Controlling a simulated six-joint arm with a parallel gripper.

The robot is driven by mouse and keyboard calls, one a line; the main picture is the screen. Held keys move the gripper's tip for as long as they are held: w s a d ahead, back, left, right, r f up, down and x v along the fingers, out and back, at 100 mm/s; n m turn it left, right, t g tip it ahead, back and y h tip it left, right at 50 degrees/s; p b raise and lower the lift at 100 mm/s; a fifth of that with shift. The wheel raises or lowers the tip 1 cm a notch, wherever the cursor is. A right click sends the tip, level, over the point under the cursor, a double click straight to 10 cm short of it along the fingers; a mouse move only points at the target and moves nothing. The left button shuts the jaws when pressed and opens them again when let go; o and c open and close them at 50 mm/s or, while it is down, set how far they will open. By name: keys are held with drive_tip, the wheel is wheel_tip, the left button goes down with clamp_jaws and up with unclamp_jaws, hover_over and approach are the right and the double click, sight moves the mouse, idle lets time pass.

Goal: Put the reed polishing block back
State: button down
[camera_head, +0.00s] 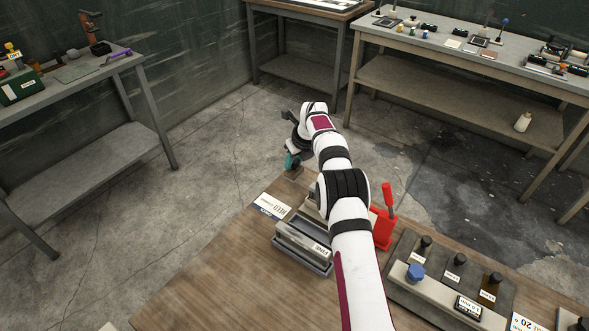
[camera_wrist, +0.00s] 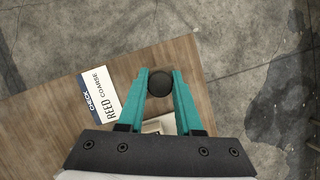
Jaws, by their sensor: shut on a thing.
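My gripper (camera_head: 292,158) is over the far corner of the wooden table in the head view. In the wrist view its teal fingers (camera_wrist: 160,85) are shut on a dark round knob (camera_wrist: 159,83). Whatever is below the knob is hidden, so I cannot confirm that it is the reed polishing block. A grey metal holder (camera_head: 318,268) with a block labelled FINE (camera_head: 303,238) stands on the table, left of my arm. A card reading REED COARSE (camera_head: 272,206) lies behind it; it also shows in the wrist view (camera_wrist: 103,97), left of the fingers.
A red upright handle tool (camera_head: 384,220) stands close right of my arm. A grey rack (camera_head: 437,305) with dark-knobbed pieces and a blue knob (camera_head: 415,272) is at front right. The table's left part is clear. Other benches stand along the walls.

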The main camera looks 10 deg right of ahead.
sight(296, 167)
drive_tip(key=shift+f, duration=1.55)
drive_tip(key=shift+f, duration=0.2)
drive_tip(key=c, duration=0.6)
unclamp_jaws()
